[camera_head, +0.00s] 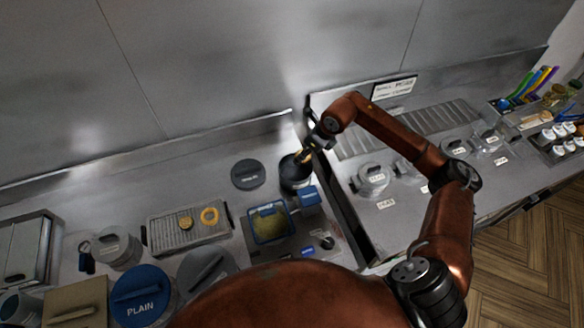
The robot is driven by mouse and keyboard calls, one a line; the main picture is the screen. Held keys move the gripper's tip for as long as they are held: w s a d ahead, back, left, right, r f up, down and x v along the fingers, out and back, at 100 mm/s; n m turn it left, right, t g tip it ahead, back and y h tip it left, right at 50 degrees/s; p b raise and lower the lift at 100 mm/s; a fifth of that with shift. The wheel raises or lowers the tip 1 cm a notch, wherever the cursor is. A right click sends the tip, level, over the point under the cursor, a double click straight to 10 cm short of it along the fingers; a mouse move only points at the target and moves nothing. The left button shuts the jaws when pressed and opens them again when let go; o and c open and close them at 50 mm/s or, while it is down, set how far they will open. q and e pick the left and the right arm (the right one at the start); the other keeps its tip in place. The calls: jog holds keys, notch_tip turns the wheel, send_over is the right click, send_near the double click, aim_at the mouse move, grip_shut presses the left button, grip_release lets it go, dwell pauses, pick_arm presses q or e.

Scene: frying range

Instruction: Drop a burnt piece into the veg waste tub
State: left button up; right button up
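A dark round tub (293,180) stands open by the back wall, left of the counter divider. A grey round lid (248,174) with lettering too small to read lies to its left; I cannot confirm which is the veg waste tub. My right gripper (303,156) points down at the tub's mouth, with a small tan patch at its fingertips. Whether that is a held piece is too small to tell. A wire rack tray (188,238) holds an orange ring (209,216) and a small golden-brown piece (186,223). My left gripper is not in view.
A blue-rimmed basket (270,240) of yellow-green food sits in front of the tub, beside a blue box (308,196). A blue lid marked PLAIN (140,296) and lidded pots stand at front left. Clear lidded containers (372,178) are right of the raised divider (340,205).

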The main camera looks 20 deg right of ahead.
jog(key=shift+a+f+b, duration=0.3)
jog(key=shift+f+b, duration=0.1)
jog(key=shift+f, duration=0.5)
notch_tip(320, 180, down, 4)
jog(key=shift+a+r+b, duration=0.1)
jog(key=shift+r+b, duration=0.05)
jog(key=shift+b, duration=0.6)
jog(key=shift+f, duration=0.2)
jog(key=o, duration=0.5)
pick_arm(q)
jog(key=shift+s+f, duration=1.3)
pick_arm(e)
jog(key=o, duration=0.4)
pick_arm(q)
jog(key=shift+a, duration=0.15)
pick_arm(e)
jog(key=shift+r, duration=0.25)
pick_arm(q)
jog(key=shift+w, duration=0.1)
pick_arm(e)
jog(key=v, duration=1.1)
jog(key=shift+s+d+r, duration=0.15)
jog(key=shift+d+r, duration=0.1)
